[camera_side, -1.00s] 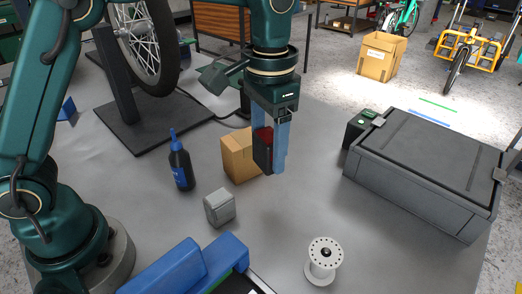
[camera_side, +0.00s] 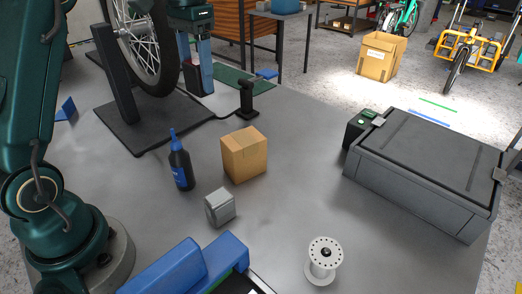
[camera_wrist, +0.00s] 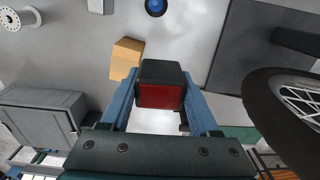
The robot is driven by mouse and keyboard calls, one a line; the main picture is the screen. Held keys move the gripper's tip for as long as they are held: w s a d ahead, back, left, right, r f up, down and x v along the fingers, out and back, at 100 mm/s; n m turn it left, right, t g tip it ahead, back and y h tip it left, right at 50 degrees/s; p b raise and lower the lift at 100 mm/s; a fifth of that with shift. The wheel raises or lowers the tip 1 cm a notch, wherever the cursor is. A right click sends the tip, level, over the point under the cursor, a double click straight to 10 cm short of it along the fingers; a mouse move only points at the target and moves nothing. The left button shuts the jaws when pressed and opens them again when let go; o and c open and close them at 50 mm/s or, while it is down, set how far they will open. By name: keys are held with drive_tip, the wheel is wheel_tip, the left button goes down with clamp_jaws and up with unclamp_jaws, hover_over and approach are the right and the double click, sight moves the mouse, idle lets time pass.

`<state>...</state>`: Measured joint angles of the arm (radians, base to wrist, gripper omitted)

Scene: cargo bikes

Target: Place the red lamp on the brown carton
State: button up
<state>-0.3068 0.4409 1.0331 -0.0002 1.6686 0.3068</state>
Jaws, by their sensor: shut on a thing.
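The red lamp (camera_wrist: 160,95) has a black housing and a red face. My gripper (camera_wrist: 162,88) is shut on it, with one blue finger on each side in the wrist view. In the side view my gripper (camera_side: 197,75) is at the top left, close to the wheel, and the lamp (camera_side: 192,77) shows as a dark block between its fingers. The brown carton (camera_side: 244,155) sits upright on the grey table, nearer the camera and to the right of my gripper. It also shows in the wrist view (camera_wrist: 125,60), left of the lamp. Nothing is on its top.
A bicycle wheel (camera_side: 146,45) on a black stand (camera_side: 125,85) is beside my gripper. A dark bottle (camera_side: 180,165), a grey block (camera_side: 219,207) and a white spool (camera_side: 322,262) stand around the carton. A grey case (camera_side: 425,170) is at right.

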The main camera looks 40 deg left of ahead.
drive_tip(key=w+d+f, duration=0.1)
drive_tip(key=d, duration=0.1)
drive_tip(key=w+d+f, duration=0.1)
drive_tip(key=d+f, duration=0.1)
drive_tip(key=d, duration=0.1)
drive_tip(key=w+d+f, duration=0.1)
drive_tip(key=d+f, duration=0.1)
drive_tip(key=shift+w+d, duration=0.2)
drive_tip(key=shift+w, duration=0.2)
drive_tip(key=shift+f, duration=2)
drive_tip(key=shift+f, duration=0.1)
drive_tip(key=o, duration=1.4)
